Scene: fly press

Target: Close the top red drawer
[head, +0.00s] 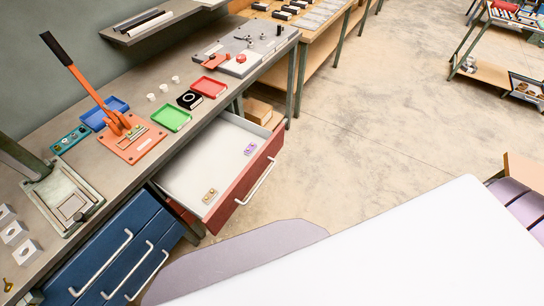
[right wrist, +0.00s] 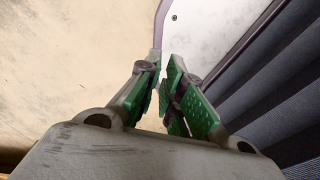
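The top red drawer (head: 247,185) is pulled well out from under the workbench in the head view. Its red front has a pale bar handle (head: 256,182) and faces the open floor. Inside its white tray lie a small tan part (head: 209,196) and a small purple part (head: 250,149). No gripper shows in the head view, and nothing touches the drawer there. My right gripper (right wrist: 163,75) shows in the right wrist view with green-padded fingers a narrow gap apart and nothing between them. The drawer is not recognisable in that view.
The workbench (head: 93,167) carries an orange fly press (head: 115,121), a green tray (head: 171,117) and a red tray (head: 208,87). Closed blue drawers (head: 115,245) stand left of the red one. Cardboard boxes (head: 258,111) sit behind it. Concrete floor (head: 370,130) is clear to the right.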

